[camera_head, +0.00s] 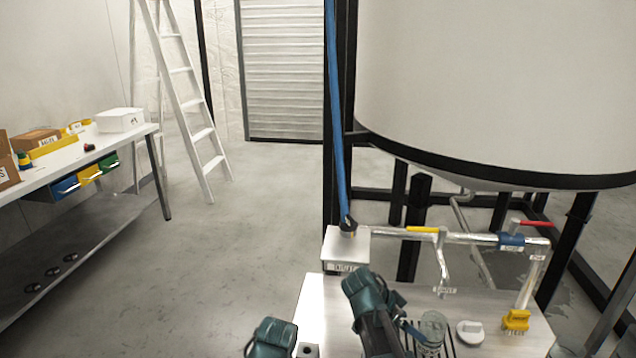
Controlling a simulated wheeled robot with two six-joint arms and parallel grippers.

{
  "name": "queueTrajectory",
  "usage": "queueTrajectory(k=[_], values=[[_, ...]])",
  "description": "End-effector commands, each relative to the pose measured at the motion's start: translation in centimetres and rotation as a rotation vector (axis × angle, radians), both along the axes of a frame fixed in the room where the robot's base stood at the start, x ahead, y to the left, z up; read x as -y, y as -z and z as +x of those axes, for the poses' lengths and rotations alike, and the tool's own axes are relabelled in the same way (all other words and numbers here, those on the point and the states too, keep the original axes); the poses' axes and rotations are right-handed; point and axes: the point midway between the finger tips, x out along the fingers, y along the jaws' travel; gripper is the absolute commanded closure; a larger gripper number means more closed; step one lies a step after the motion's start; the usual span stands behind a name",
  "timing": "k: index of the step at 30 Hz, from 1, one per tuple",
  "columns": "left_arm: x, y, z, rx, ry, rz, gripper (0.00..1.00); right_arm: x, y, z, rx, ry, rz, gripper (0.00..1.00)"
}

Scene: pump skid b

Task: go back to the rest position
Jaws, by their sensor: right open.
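My right gripper (410,328) is open over the front of the metal bench (398,284), beside a clear glass jar (433,322). The teal and dark links of my arm (364,294) hide part of it and part of the bench. The jar stands on a dark slatted grate, and I cannot tell whether the gripper touches it. Another teal part of mine (270,338) shows at the bottom edge. My left gripper is not in view.
A pipe with a yellow-handled valve (424,229) and a red-handled valve (536,223) runs above the bench. A white round cap (470,331) and a yellow block (516,320) are at right. A large tank (500,90) stands behind. The floor at left is clear.

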Motion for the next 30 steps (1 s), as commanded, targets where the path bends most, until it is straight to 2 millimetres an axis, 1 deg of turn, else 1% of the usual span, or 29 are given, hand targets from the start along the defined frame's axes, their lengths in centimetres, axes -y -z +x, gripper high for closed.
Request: queueTrajectory(k=[1,3,8,12,15,18,21,25,30], values=[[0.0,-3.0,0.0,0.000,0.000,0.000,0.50,-1.5,-2.5,-1.0,-0.054,-0.070,0.026,0.00],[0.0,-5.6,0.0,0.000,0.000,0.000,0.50,-3.9,-4.3,-2.2,-0.148,-0.199,0.073,0.00],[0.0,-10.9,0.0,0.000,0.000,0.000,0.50,-9.5,-7.9,-5.3,-0.362,-0.533,0.181,0.00],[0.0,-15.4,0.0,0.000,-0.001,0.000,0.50,-14.2,-11.3,-8.4,-0.521,-0.844,0.264,0.00],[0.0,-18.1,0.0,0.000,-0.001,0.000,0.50,-17.1,-13.5,-10.5,-0.609,-1.056,0.313,0.00],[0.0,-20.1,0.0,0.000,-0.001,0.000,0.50,-19.3,-15.2,-12.4,-0.674,-1.236,0.350,0.00],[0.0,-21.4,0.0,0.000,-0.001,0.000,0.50,-20.9,-16.3,-13.7,-0.715,-1.370,0.374,0.00],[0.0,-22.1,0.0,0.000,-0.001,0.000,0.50,-22.0,-16.9,-14.6,-0.743,-1.469,0.390,0.00],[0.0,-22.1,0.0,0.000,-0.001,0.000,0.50,-22.3,-16.9,-14.9,-0.751,-1.500,0.394,0.00]])
